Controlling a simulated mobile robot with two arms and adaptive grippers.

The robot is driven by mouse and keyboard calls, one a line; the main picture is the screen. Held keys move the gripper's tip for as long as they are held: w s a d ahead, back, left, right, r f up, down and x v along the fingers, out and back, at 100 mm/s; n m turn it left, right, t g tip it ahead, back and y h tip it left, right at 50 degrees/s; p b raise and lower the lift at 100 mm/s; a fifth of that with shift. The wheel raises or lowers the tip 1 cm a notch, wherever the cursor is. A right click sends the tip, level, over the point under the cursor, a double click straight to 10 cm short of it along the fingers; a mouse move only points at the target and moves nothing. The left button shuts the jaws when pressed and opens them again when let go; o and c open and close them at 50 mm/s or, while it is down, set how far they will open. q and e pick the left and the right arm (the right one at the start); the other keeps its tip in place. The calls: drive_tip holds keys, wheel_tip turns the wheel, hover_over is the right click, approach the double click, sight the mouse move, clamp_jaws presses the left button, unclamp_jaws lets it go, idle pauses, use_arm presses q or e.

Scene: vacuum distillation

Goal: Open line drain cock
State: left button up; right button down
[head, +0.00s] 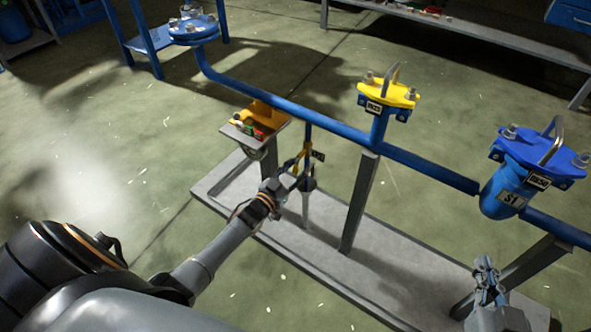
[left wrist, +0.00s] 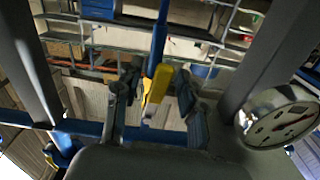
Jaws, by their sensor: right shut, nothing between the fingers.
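The drain cock's yellow handle (head: 304,152) is on the thin blue drop pipe (head: 308,132) below the main blue line, with a small dark tag beside it. My left gripper (head: 288,180) is at the cock. In the left wrist view my left gripper (left wrist: 158,88) has its fingers apart, with the yellow handle (left wrist: 157,84) between them. The handle lies close to the right finger, with a gap to the left one; I cannot tell whether they touch. My right gripper (head: 486,268) is shut and empty, at the lower right, away from the cock.
The main blue pipe (head: 270,103) runs above a grey base plate (head: 376,277) on grey posts. A yellow-lidded filter (head: 389,93) and a blue-lidded strainer (head: 512,180) stand along it. A round gauge (left wrist: 280,120) is close by in the left wrist view.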

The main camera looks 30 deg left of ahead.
use_arm(q)
drive_tip(key=s+a, duration=0.1)
drive_tip(key=s, duration=1.1)
drive_tip(key=shift+d, duration=0.1)
